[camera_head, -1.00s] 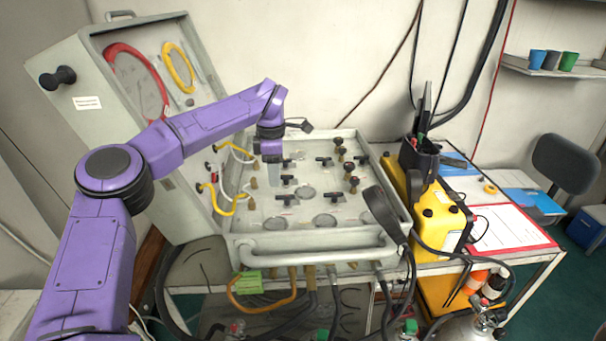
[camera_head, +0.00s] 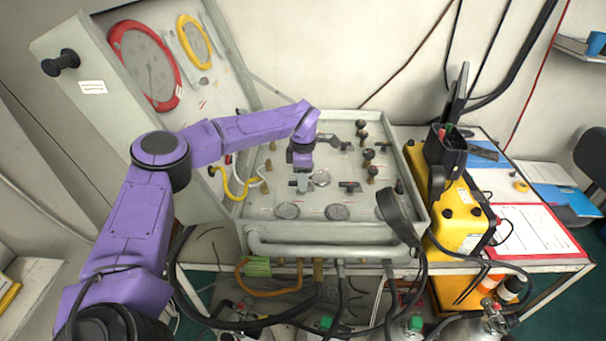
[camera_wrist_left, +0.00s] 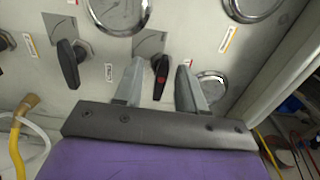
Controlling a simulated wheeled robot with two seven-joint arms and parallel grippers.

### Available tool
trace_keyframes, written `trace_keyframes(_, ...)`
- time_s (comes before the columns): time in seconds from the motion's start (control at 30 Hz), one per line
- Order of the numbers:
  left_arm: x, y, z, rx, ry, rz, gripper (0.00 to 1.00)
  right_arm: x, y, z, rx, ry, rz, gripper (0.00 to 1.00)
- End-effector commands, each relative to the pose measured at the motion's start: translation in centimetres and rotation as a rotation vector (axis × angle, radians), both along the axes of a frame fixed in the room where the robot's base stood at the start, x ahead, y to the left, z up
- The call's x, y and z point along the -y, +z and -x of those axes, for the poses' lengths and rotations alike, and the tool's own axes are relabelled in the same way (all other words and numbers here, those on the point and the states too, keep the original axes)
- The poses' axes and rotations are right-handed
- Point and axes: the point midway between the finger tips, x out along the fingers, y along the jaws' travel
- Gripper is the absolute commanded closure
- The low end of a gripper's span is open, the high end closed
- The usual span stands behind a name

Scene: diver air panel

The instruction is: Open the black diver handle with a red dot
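The black diver handle with a red dot (camera_wrist_left: 161,84) shows in the left wrist view, between the two grey fingers of my left gripper (camera_wrist_left: 160,68). The fingers stand apart on either side of it, with a visible gap on each side. In the head view my left gripper (camera_head: 302,184) points down over the middle of the grey panel (camera_head: 375,207) and hides most of this handle. Another black handle (camera_wrist_left: 69,64) is left of it in the wrist view, outside the fingers. My right gripper is not in view.
Round gauges (camera_head: 337,212) and several other black handles (camera_head: 349,187) surround the gripper. Taller black knobs (camera_head: 369,155) rise from the panel's right side. A raised case lid (camera_head: 110,100) stands left. A yellow box (camera_head: 462,228) is right. A grey bar (camera_head: 325,249) crosses the front.

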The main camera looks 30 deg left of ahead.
Motion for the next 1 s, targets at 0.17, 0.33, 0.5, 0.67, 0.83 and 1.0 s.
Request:
trace_keyframes(0.17, 0.0, 0.0, 0.0, 0.001, 0.000, 0.001, 0.60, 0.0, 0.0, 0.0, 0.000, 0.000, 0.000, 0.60)
trace_keyframes(0.33, 0.0, 0.0, 0.0, 0.001, 0.000, 0.001, 1.00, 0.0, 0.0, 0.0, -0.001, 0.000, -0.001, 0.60)
trace_keyframes(0.5, 0.0, 0.0, 0.0, 0.000, 0.001, 0.001, 1.00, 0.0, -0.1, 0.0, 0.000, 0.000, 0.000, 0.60)
trace_keyframes(0.67, 0.0, -0.1, 0.0, -0.001, 0.019, 0.000, 1.00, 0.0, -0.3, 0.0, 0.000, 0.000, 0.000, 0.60)
trace_keyframes(0.83, 0.0, -0.3, 0.0, 0.000, 0.086, 0.001, 1.00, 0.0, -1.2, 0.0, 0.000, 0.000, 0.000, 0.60)
trace_keyframes(1.0, 0.0, -0.4, -0.1, 0.001, 0.206, 0.000, 1.00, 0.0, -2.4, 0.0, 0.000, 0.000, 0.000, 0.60)
